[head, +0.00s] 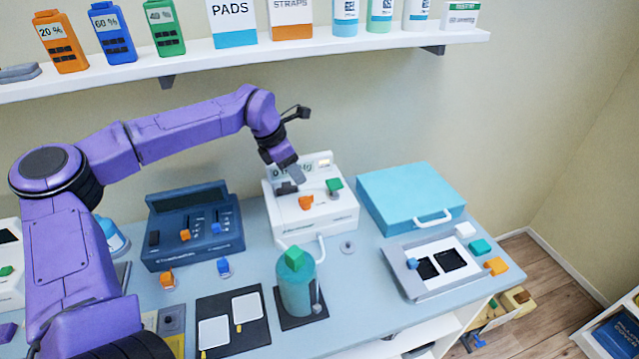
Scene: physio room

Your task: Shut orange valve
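The orange valve (306,203) is a small orange handle on the front of a white machine (335,221) on the table. A green handle (334,186) sits to its right on the same machine. My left gripper (289,180) reaches in from the left and points down over the machine, just up and left of the orange valve. It seems apart from the valve, and the gap between its fingers cannot be made out. The gripper covers part of the machine's top and display. My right gripper is not in view.
A dark blue device (194,231) stands left of the machine and a light blue case (411,195) right of it. A teal cylinder (297,287) with a green top stands in front. A shelf (240,58) with bottles and boxes runs above the table.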

